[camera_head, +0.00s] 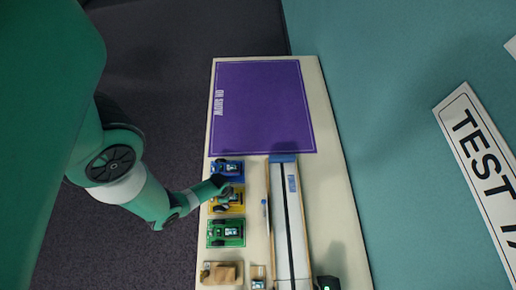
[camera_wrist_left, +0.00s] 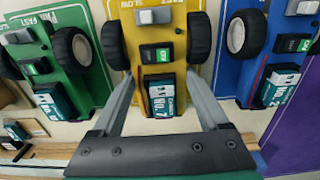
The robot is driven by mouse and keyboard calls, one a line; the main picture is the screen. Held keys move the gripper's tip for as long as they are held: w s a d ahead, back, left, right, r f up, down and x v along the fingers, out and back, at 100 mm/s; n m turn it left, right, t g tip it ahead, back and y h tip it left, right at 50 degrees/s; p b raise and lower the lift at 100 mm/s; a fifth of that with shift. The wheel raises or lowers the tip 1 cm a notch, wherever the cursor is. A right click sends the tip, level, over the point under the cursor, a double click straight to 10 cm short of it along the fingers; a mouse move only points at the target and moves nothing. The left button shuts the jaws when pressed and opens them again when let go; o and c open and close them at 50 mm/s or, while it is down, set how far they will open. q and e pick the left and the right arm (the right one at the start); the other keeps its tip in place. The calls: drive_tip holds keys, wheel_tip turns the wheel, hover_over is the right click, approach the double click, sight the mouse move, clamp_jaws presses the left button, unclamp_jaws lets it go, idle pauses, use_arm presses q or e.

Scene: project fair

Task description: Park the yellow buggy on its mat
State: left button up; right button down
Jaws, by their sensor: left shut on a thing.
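The yellow buggy (camera_head: 230,203) is in the column of buggies left of the ramp, between the blue and green ones. It lies over a yellow mat (camera_wrist_left: 199,75); I cannot tell whether its wheels touch it. The wrist view shows its dark wheels, a black box with a green switch and a teal pack marked No. 7 on the buggy's yellow body (camera_wrist_left: 153,71). My left gripper (camera_head: 221,183) comes in from the left, its fingers (camera_wrist_left: 164,95) on either side of the buggy's rear, shut on it. My right gripper is out of view.
A blue buggy (camera_head: 228,167) and a green buggy (camera_head: 226,231) stand close on either side. A purple mat (camera_head: 262,105) marked ON SHOW lies empty beyond. A ramp (camera_head: 289,220) runs to the right. A brown block (camera_head: 222,273) lies at the near end.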

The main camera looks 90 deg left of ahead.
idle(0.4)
use_arm(q)
drive_tip(key=o, duration=1.1)
wheel_tip(320, 180, up, 12)
drive_tip(key=p, duration=1)
drive_tip(key=shift+f, duration=0.25)
